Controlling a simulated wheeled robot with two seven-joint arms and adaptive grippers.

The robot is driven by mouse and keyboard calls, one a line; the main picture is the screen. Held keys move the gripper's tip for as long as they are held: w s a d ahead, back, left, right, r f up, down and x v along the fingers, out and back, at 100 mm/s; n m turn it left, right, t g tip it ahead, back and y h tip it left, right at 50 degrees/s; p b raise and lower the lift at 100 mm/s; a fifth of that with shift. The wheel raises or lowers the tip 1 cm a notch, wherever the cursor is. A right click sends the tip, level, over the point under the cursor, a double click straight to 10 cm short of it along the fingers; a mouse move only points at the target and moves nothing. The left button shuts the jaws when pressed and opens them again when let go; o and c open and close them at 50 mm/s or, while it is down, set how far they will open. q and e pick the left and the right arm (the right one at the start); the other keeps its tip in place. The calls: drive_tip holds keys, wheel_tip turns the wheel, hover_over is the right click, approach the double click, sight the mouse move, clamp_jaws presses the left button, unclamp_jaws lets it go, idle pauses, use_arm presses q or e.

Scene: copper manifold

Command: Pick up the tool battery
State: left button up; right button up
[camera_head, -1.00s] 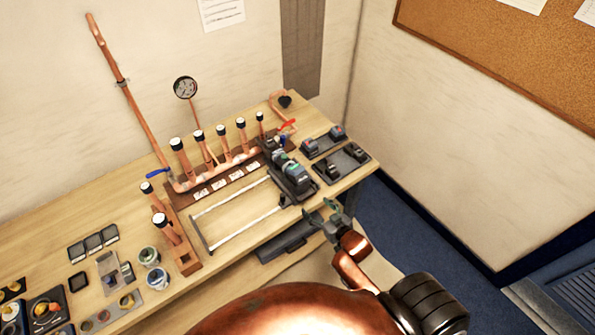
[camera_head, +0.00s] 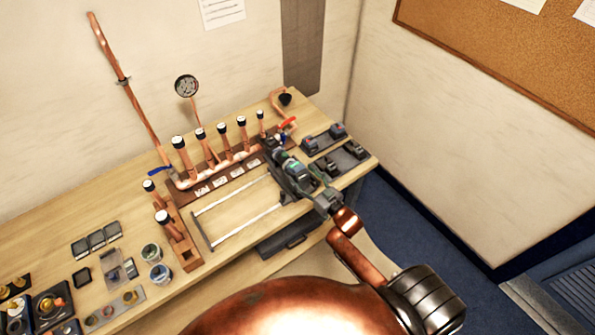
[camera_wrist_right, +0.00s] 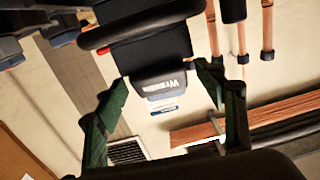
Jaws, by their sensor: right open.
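A dark power tool (camera_head: 292,170) lies near the bench's front edge, right of the metal frame. Its near end appears to be the tool battery, a dark block with a grey lettered face (camera_wrist_right: 162,84) in the right wrist view. My right gripper (camera_head: 318,194) is at this near end; in the head view its fingertips are hard to make out against the tool. In the right wrist view my right gripper (camera_wrist_right: 168,80) is open, its green fingers either side of the block. I cannot tell whether they touch it. My left gripper is not in view.
Two dark trays with small black blocks (camera_head: 338,131) (camera_head: 357,149) lie to the right of the tool. The copper manifold (camera_head: 215,165) with capped upright pipes stands behind. A dark drawer (camera_head: 285,240) shows under the bench edge. The metal frame (camera_head: 240,227) encloses bare wood.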

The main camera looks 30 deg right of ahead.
sight(297, 170)
drive_tip(key=w, duration=0.3)
drive_tip(key=shift+w+a, duration=0.1)
drive_tip(key=shift+a, duration=0.15)
drive_tip(key=shift+c, duration=0.2)
drive_tip(key=shift+r, duration=0.1)
drive_tip(key=c, duration=1.3)
